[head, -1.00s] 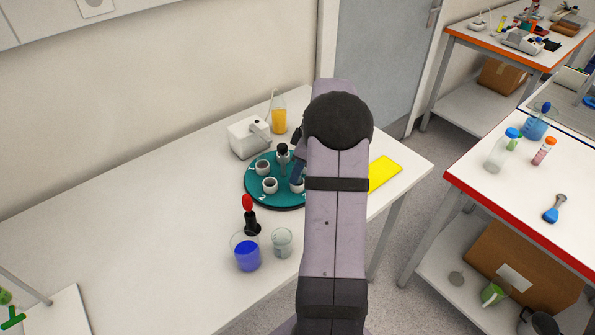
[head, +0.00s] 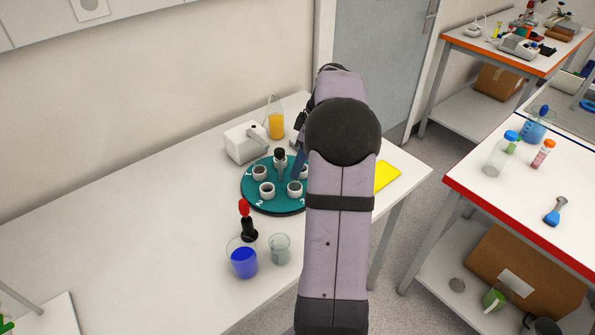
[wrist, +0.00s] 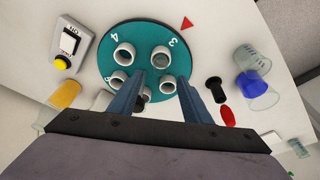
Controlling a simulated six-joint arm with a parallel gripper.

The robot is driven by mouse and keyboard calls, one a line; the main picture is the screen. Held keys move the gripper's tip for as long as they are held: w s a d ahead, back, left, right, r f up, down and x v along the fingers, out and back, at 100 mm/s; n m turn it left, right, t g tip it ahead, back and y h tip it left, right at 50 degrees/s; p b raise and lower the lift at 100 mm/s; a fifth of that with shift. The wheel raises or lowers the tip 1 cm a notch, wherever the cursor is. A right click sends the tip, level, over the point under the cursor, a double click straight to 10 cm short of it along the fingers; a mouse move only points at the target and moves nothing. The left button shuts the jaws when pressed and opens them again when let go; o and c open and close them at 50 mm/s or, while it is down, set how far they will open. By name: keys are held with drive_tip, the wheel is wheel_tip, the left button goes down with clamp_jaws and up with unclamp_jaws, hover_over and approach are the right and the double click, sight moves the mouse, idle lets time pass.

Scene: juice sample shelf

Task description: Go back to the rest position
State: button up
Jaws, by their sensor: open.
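My gripper (wrist: 160,78) is open and empty, its two blue fingers spread above the teal disc in the wrist view. In the head view one blue finger (head: 300,162) shows beside my arm, over the right part of the disc. The teal round disc (head: 248,191) stands on the white table and carries several white cups (head: 267,190). A dark-capped upright piece (head: 280,160) stands near its middle. My arm hides the disc's right side. The disc also shows in the wrist view (wrist: 140,60), with the numbers 3 and 4 readable.
A white box device (head: 243,146) and a flask of orange liquid (head: 276,122) stand behind the disc. A yellow pad (head: 386,177) lies right. The table's left is clear.

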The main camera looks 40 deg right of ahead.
drive_tip(key=shift+s+d+r, duration=0.1)
drive_tip(key=shift+r, duration=0.45)
drive_tip(key=s+a+r+m+g+p, duration=0.15)
drive_tip(key=s+a, duration=0.25)
drive_tip(key=a, duration=0.8)
drive_tip(key=s+a+m+g+p, duration=0.15)
drive_tip(key=s+a, duration=0.25)
drive_tip(key=a, duration=0.7)
drive_tip(key=s+a+f+m+b, duration=0.1)
drive_tip(key=s+a+f, duration=0.1)
drive_tip(key=s+f, duration=0.1)
drive_tip(key=s+a+f+m+h+b, duration=0.1)
drive_tip(key=s+a+f, duration=0.1)
drive_tip(key=s+f, duration=0.1)
drive_tip(key=s+a+f+m+b, duration=0.1)
drive_tip(key=s+a+f, duration=0.1)
drive_tip(key=s+f, duration=0.1)
drive_tip(key=shift+s+f+h, duration=0.25)
drive_tip(key=shift+f+h, duration=0.15)
drive_tip(key=shift+f, duration=0.4)
